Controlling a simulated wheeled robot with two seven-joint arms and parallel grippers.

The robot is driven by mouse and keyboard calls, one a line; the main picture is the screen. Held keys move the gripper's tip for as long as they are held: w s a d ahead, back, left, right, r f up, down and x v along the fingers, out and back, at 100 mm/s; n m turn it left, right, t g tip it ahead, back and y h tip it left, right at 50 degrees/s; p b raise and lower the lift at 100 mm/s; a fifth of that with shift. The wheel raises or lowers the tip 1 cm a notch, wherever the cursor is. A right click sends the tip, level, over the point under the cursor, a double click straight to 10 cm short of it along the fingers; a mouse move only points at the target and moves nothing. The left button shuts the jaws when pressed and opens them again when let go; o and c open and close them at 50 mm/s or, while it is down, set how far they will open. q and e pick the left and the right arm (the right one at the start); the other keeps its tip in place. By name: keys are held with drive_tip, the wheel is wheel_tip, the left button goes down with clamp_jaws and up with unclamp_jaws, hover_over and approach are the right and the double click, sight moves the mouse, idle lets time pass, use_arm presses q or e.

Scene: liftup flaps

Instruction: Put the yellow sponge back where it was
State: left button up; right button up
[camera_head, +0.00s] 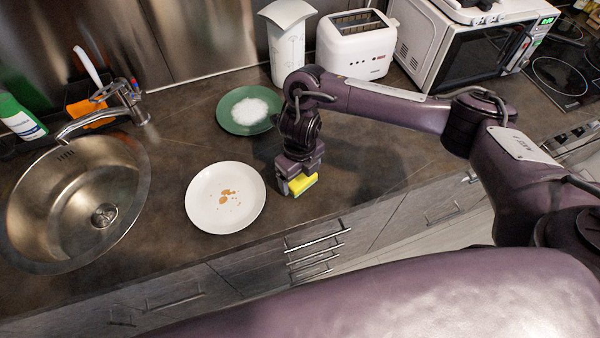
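The yellow sponge (304,185) is at the countertop to the right of the white plate, near the counter's front edge. My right gripper (291,188) points down and is shut on the sponge, which shows at its right side. I cannot tell whether the sponge touches the counter. The white plate (205,208) holds brown crumbs. A green plate (232,126) behind it carries a white foamy patch. My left gripper is not in view.
A steel sink (45,215) with a tap (95,122) is at left, with an orange holder (88,112) and a green bottle (20,118) behind it. A white container (288,45), toaster (355,46) and microwave (468,52) stand at the back. Counter between sink and plates is clear.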

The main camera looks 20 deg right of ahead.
sight(300, 176)
drive_tip(key=shift+o, duration=0.7)
drive_tip(key=shift+r, duration=0.2)
wheel_tip(300, 176, up, 12)
drive_tip(key=p, duration=0.1)
drive_tip(key=shift+p, duration=0.35)
